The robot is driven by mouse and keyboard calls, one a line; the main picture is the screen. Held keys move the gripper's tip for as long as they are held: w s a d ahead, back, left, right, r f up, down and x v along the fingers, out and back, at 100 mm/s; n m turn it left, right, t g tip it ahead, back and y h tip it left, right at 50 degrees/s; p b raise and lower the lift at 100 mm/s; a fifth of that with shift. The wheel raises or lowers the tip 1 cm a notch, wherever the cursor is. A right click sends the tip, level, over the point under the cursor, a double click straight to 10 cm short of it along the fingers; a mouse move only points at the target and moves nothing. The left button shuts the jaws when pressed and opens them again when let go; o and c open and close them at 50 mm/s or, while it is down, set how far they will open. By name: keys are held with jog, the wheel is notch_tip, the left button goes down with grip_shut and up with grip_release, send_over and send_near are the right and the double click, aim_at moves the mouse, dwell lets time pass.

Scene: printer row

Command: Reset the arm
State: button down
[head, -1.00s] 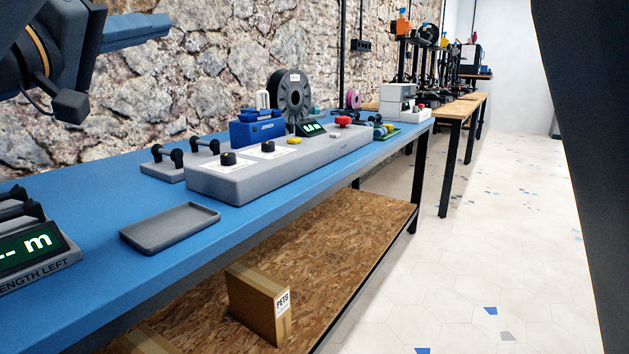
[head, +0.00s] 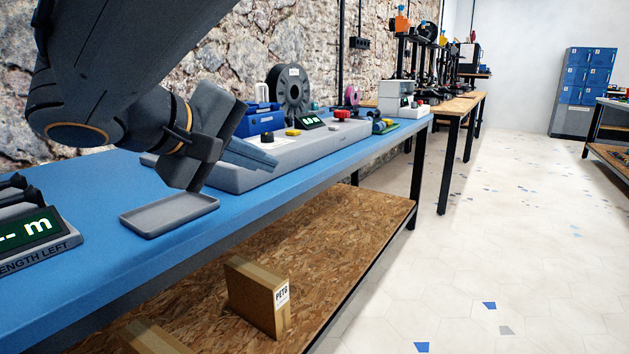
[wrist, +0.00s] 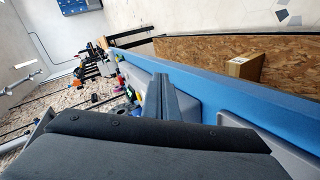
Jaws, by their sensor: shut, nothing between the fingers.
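My gripper (head: 250,154) is at the upper left of the head view, above the blue bench (head: 75,172). Its blue fingers are shut with nothing between them and point right, in front of the grey control box (head: 312,144). In the wrist view the fingers (wrist: 160,98) show side by side at the middle, beyond my dark gripper body. My arm comes down from the top left and hides part of the bench and the wall.
A shallow grey tray (head: 170,216) lies below my gripper. A black spool (head: 290,93) and a blue device (head: 262,122) stand behind the control box. A length display (head: 32,235) is at left. A carton (head: 257,299) sits on the lower shelf. The floor at right is clear.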

jog(key=s+d+f+g+y+b, duration=0.1)
jog(key=s+d+f+g, duration=0.25)
jog(key=f, duration=0.35)
jog(key=s+d+f+g+y+b, duration=0.1)
jog(key=s+d+f+g, duration=0.3)
jog(key=f, duration=0.4)
jog(key=s+f+g+y+b, duration=0.25)
jog(key=s+f+y, duration=0.35)
jog(key=s+f, duration=0.55)
jog(key=d+r+m+p, duration=0.2)
jog(key=d+r+p, duration=0.4)
jog(key=r+p, duration=0.4)
jog(key=s+d+r+m+h+p, duration=0.1)
jog(key=d+r+m+p, duration=0.2)
jog(key=d+r+p, duration=0.4)
jog(key=d+r+m+p, duration=0.2)
jog(key=d+r+p, duration=0.5)
jog(key=r+p, duration=0.6)
jog(key=shift+s+r+g+p, duration=0.15)
jog(key=shift+r+g+p, duration=0.15)
jog(key=shift+p, duration=4.3)
jog(key=shift+d, duration=0.1)
